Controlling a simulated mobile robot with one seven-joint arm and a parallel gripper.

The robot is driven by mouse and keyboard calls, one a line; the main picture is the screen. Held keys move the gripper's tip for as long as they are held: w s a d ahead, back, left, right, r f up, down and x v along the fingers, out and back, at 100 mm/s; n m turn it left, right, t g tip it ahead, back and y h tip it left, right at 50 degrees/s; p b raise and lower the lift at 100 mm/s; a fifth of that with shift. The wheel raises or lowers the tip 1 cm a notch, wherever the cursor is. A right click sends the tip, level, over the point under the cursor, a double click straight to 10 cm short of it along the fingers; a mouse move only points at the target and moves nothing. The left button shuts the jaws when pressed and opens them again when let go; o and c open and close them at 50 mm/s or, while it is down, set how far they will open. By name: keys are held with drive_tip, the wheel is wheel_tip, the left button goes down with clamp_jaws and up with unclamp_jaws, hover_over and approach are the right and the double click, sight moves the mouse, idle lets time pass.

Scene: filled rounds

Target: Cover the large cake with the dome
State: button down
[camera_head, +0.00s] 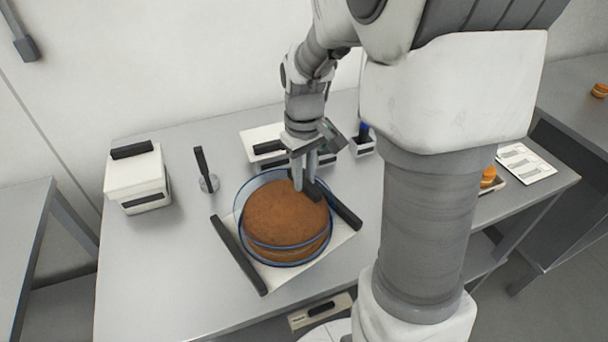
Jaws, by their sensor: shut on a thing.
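The large brown cake (285,212) sits on a white board (305,268) with black bars along two sides. The clear dome (236,213) with blue edges shows around and over the cake. I cannot tell whether its rim touches the board or hangs slightly above it. My gripper (305,186) points down at the upper right of the cake and is shut on the dome's dark handle, which is partly hidden by the fingers.
A white box with a black handle (137,183) stands at the left. A black-handled tool with a round base (207,172) stands beside it. Another white box (262,137) is behind my gripper. My arm hides part of the table's right side, where an orange item (488,177) and a printed sheet (525,162) lie.

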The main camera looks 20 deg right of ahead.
drive_tip(key=shift+f, duration=0.25)
idle(0.6)
drive_tip(key=shift+c, duration=0.9)
unclamp_jaws()
drive_tip(key=shift+r, duration=0.1)
drive_tip(key=shift+r+p, duration=2.75)
drive_tip(key=shift+r, duration=0.65)
